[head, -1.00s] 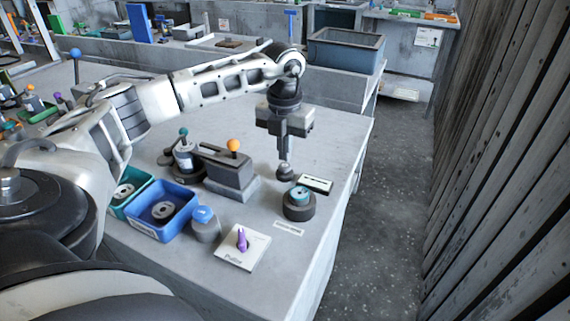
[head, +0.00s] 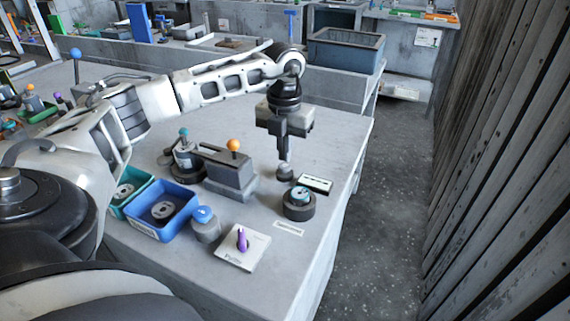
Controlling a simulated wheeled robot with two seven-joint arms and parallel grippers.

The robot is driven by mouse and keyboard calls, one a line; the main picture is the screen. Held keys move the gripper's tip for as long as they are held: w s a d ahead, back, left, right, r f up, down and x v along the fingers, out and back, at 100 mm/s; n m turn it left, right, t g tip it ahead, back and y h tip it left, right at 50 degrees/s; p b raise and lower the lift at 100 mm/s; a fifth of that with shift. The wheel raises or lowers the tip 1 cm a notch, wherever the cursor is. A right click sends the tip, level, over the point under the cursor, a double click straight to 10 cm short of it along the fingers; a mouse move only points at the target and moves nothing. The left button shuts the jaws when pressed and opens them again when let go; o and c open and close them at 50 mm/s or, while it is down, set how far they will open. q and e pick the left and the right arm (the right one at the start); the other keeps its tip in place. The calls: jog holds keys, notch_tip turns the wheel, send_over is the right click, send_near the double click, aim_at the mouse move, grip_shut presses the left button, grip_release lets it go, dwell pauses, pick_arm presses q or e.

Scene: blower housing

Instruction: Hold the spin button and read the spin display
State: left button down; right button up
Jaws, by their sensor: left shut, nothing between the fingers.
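My left gripper (head: 285,160) is shut and points straight down, with its fingertips at the top of a small dark round button (head: 285,173) on the table. They appear to touch it, and the fingers hide part of its top. Just right of the button lies a small flat dark-framed panel with a pale face (head: 315,184), which looks like the display. Its reading is too small to make out. In front of the panel is a dark round base with a teal-topped part (head: 299,199) on it. My right gripper is not in view.
A grey block with an orange-knobbed lever (head: 231,168) stands left of the button. A blue tray (head: 141,222), a teal tray (head: 112,204), a blue-topped grey cylinder (head: 206,229) and a white plate with a purple knob (head: 243,240) are nearer. The table (head: 345,145) is bare at the right.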

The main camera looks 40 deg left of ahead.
aim_at(284, 165)
pick_arm(q)
jog(key=shift+f, duration=0.15)
jog(key=shift+f+b, duration=0.7)
jog(key=shift+f, duration=0.3)
jog(key=shift+r, duration=0.1)
dwell(1.2)
notch_tip(284, 165, up, 7)
jog(key=p, duration=0.6)
dwell(0.5)
